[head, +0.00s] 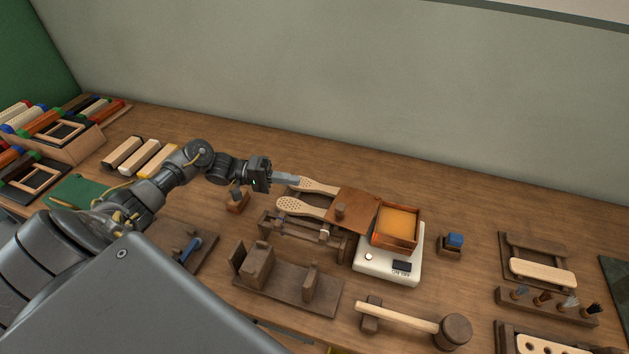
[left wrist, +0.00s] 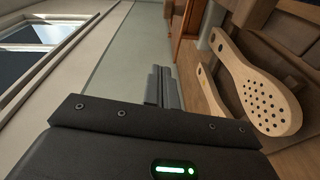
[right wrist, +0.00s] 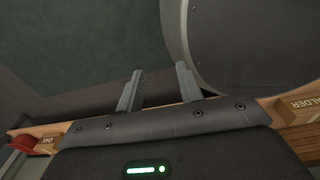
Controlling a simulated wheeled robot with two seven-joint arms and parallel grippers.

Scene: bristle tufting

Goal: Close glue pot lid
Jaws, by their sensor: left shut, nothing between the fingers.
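The glue pot (head: 374,240) is a square reddish-brown box with an orange-yellow fill, standing on a white scale (head: 361,263). Its lid (head: 359,205), a flat brown board with a knob, lies folded open on the left side of the pot. My left gripper (head: 297,180) is shut and empty, above the paddle-shaped brush bodies and to the left of the lid, apart from it. Its shut fingers also show in the left wrist view (left wrist: 163,86). My right gripper (right wrist: 157,85) is open and empty in the right wrist view, away from the pot; the head view does not show it.
Two pale perforated paddles (head: 300,207) lie near the lid's left side. A wooden mallet (head: 405,318) lies in front of the scale. A small blue-topped block (head: 454,241) stands right of it. A wooden jig (head: 280,287) stands front left. The table behind the pot is clear.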

